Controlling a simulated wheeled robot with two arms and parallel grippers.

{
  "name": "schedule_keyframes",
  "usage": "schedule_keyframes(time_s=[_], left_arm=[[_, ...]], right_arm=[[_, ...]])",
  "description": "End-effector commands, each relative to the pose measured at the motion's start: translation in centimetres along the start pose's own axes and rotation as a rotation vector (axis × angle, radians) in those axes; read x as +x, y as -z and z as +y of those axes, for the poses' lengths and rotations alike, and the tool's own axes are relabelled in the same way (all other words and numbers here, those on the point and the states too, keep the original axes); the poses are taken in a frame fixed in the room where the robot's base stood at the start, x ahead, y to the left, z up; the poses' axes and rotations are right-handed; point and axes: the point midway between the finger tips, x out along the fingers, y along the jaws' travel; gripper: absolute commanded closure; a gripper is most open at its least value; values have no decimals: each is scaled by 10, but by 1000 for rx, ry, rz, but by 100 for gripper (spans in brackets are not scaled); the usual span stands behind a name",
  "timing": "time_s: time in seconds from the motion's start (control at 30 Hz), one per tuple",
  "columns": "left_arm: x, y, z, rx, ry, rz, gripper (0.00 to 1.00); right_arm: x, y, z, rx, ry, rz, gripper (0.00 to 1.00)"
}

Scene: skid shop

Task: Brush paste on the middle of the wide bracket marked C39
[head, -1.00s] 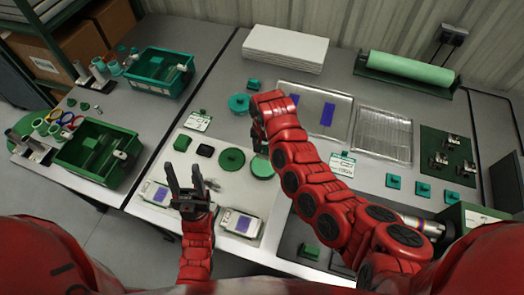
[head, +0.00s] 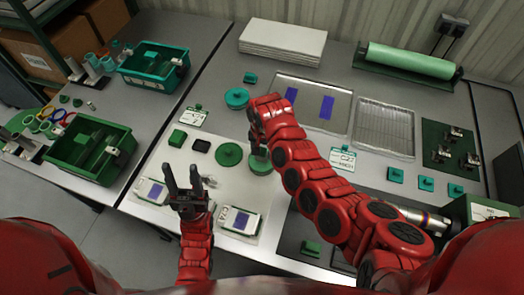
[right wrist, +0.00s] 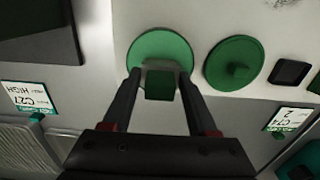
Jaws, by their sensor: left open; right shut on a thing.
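Two flat pale brackets lie on the white mat, a left one (head: 150,190) and a right one (head: 239,221), each with a purple patch in its middle. Their marks are too small to read, so I cannot tell which is C39. My right gripper (head: 256,128) is shut on a small green block with a grey edge (right wrist: 160,86). The block is over a round green pot or disc (right wrist: 142,47), and I cannot tell whether they touch. My left gripper (head: 183,170) is open and empty, beside and between the brackets.
A knobbed green disc (right wrist: 235,62) and a black square (head: 201,146) lie nearby. Label cards (head: 192,118) stand around the mat. A clear tray (head: 310,98) holds purple pieces; a wire rack (head: 384,128) is right of it. Green bins (head: 92,150) stand left.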

Motion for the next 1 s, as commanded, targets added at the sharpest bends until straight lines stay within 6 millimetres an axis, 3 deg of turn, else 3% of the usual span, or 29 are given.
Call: schedule_keyframes(time_s=[1.0], left_arm=[[-7,-1,0,0,0,0,49]], right_arm=[[9,0,0,-1,0,0,86]])
